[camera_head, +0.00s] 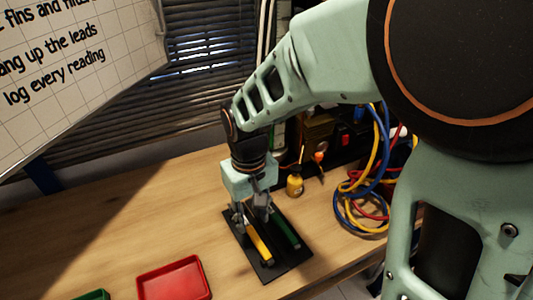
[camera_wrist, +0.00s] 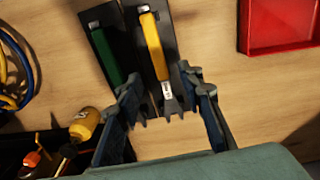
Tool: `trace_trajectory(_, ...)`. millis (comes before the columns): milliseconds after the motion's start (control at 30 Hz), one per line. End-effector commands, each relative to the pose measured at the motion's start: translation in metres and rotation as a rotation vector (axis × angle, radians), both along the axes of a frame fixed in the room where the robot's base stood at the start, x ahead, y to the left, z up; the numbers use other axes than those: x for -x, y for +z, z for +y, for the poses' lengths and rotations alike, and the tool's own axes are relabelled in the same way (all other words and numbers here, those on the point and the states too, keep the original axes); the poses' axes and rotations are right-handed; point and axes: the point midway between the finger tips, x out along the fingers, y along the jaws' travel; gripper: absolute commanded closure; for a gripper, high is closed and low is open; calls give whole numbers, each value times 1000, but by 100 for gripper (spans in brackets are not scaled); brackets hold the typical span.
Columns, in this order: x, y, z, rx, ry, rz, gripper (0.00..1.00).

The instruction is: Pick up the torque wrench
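Two long-handled tools lie side by side on a black tray (camera_head: 293,262). One has a yellow handle (camera_head: 258,243) and a bare metal shaft with a small label; it also shows in the wrist view (camera_wrist: 151,47). The other has a green handle (camera_head: 285,231) and lies left of the yellow one in the wrist view (camera_wrist: 104,55). I cannot tell for sure which is the torque wrench. My gripper (camera_head: 252,207) points down over the tray. In the wrist view its fingers (camera_wrist: 163,85) are apart, with the yellow tool's metal end between them, not visibly gripped.
A red tray (camera_head: 174,280) and the edge of a green one (camera_head: 92,295) sit at the front. A yellow bottle (camera_head: 295,185) stands behind the black tray. Coiled blue, yellow and red leads (camera_head: 362,205) lie to the right. The wooden bench (camera_head: 110,225) is clear at left.

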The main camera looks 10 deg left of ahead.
Motion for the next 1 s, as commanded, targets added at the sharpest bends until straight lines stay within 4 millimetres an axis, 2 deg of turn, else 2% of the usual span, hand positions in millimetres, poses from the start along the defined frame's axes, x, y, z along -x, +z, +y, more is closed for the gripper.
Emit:
trace_trajectory(167, 0, -14, 0, 0, 0, 0, 65)
trace_trajectory(500, 0, -59, -2, 1, -1, 1, 65)
trace_trajectory(767, -1, -63, -1, 0, -1, -2, 65)
trace_trajectory(833, -1, -63, -1, 0, -1, -2, 70)
trace_trajectory(1000, -1, -63, -2, 0, -1, -2, 88)
